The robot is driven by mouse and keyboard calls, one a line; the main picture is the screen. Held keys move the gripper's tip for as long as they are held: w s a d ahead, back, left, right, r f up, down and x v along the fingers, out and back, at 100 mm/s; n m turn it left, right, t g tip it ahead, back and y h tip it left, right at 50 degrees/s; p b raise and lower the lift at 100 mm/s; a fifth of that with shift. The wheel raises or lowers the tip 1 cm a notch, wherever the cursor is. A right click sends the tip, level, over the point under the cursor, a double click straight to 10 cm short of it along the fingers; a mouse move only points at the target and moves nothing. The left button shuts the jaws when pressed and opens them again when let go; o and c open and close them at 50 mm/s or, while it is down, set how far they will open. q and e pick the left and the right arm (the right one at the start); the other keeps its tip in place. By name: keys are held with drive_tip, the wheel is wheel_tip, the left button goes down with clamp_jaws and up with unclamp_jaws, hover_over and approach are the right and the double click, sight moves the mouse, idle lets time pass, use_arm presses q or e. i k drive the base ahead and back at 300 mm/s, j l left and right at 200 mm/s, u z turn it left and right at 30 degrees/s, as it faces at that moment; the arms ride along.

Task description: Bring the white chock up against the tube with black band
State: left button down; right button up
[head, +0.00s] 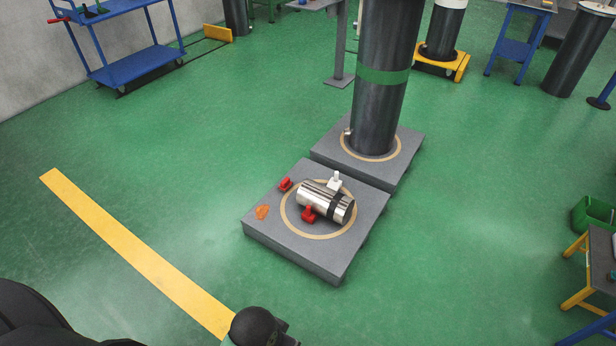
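The tube with black band (318,200) is a shiny silver cylinder lying on its side on a grey slab (273,240), inside a tan ring. Its black band (336,206) is near its right end. The white chock (335,182) stands at the tube's far side, with an upright knob on top. I cannot tell whether it touches the tube. A red chock (309,214) is at the tube's near side and looks close against it. Another red chock (286,184) stands apart, beyond the tube's left end. Neither gripper's fingers show.
An orange patch or flat piece (262,212) is on the slab's left part. A tall dark column with a green band (382,76) stands on a second slab (400,165) just behind. A yellow floor stripe (135,250) runs at left. Open green floor surrounds the slabs.

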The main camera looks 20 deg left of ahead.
sight(334, 184)
drive_tip(key=i+l+u, duration=0.2)
drive_tip(key=u, duration=0.15)
drive_tip(key=i+l+u, duration=0.65)
drive_tip(key=k+l, duration=0.05)
